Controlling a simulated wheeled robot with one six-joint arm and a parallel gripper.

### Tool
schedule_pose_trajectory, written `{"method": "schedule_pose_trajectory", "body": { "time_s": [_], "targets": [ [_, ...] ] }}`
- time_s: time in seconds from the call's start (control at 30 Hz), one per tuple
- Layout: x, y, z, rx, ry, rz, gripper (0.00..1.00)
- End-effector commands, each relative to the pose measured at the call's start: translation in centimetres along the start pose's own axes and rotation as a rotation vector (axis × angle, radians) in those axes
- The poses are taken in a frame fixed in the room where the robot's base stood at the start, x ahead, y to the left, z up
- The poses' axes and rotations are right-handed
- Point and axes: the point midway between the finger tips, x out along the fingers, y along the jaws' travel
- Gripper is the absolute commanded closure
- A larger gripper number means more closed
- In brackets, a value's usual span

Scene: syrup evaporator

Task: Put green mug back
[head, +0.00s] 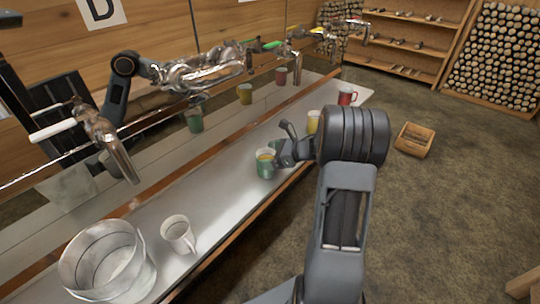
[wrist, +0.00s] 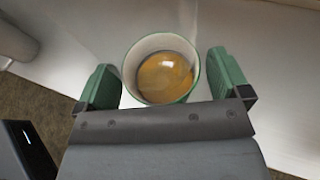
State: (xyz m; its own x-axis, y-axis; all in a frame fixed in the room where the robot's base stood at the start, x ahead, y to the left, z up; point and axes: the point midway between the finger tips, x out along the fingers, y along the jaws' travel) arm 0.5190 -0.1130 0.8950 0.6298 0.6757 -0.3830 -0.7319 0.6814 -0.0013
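The green mug (head: 265,169) stands upright on the long pale counter (head: 222,201) and holds an amber liquid. In the wrist view the green mug (wrist: 160,97) is seen from above, between the two green-padded fingers. My gripper (head: 284,147) is beside the mug in the head view; in the wrist view my gripper (wrist: 165,78) has a finger on each side of it. The fingers look spread, with a narrow gap at the right and almost none at the left. The mug's handle and lower part are hidden in the wrist view.
A white mug (head: 179,236) and a metal bucket (head: 106,263) stand at the near end. A yellow mug (head: 313,122) and a red mug (head: 346,96) stand farther along. Taps (head: 112,148) overhang the counter before a reflective panel. A wooden crate (head: 413,141) sits on the floor.

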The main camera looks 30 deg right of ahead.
Motion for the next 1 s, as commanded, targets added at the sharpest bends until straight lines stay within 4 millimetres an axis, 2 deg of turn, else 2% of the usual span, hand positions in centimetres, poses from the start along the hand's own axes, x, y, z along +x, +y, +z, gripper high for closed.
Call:
{"method": "schedule_pose_trajectory", "body": {
  "time_s": [0.4,0.8,1.0],
  "targets": [
    [-0.5,0.0,0.5,0.001,0.000,-0.001,0.02],
    [-8.0,-0.1,0.2,0.001,0.000,-0.005,0.02],
    [-10.8,-0.1,0.3,0.000,0.000,-0.003,0.02]
  ]
}}
